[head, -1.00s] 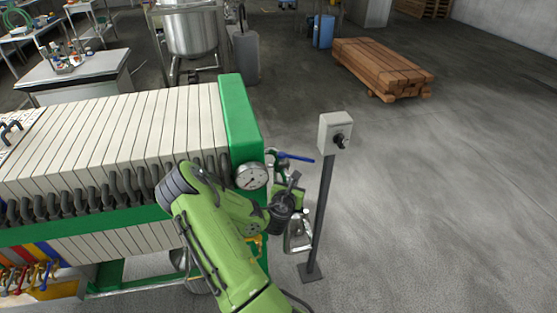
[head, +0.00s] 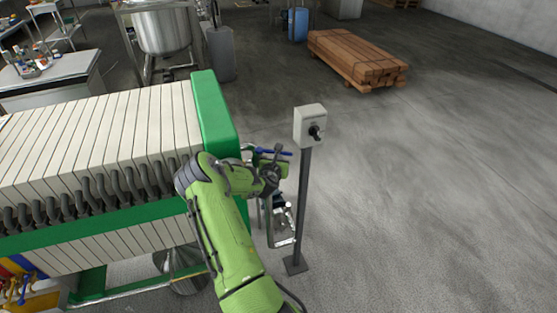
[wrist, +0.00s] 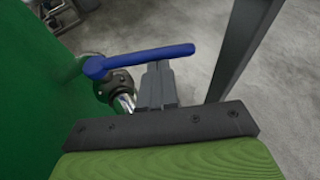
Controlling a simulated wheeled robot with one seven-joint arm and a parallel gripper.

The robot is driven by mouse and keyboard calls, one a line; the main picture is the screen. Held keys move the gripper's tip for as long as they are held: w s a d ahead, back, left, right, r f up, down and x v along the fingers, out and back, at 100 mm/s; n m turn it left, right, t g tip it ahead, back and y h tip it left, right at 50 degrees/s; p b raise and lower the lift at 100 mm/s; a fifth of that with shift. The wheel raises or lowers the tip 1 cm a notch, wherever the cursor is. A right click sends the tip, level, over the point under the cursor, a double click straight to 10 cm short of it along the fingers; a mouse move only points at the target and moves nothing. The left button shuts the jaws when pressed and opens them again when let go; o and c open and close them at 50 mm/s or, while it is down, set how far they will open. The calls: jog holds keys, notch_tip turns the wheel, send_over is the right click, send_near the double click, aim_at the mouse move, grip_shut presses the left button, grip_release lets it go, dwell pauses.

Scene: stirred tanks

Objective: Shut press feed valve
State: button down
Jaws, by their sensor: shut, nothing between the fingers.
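The press feed valve shows a blue lever (wrist: 150,57) in the wrist view, sticking out sideways to the right from a dark and silver valve body (wrist: 118,88). In the head view the blue lever (head: 274,151) shows just beyond my wrist, by the green end of the press; the valve body is mostly hidden by my arm. My gripper (wrist: 157,70) is shut and empty. Its fingertips are close to the middle of the lever, which crosses the picture at their tips. I cannot tell whether they touch it.
A grey post with a switch box (head: 310,126) stands just right of the valve and my wrist. The filter press (head: 110,130), with its green end plate (head: 214,110), is on the left. A timber stack (head: 357,58) lies farther back. The floor at right is clear.

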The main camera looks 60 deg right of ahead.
aim_at(284, 153)
jog(key=shift+s+d+r+n+t+p, duration=0.15)
jog(key=shift+d+n+t+p, duration=0.5)
jog(key=shift+p, duration=0.65)
jog(key=d+p, duration=0.2)
jog(key=shift+y+p, duration=0.3)
jog(key=shift+p, duration=0.1)
jog(key=shift+d+n+t+p, duration=0.25)
jog(key=shift+t+p, duration=0.05)
jog(key=shift+t, duration=0.05)
jog(key=shift+w+d+n+t+y+p, duration=0.2)
jog(key=shift+d+n+t+y+p, duration=0.15)
jog(key=shift+d+n+t, duration=0.1)
jog(key=shift+w+d, duration=0.15)
jog(key=shift+d, duration=0.2)
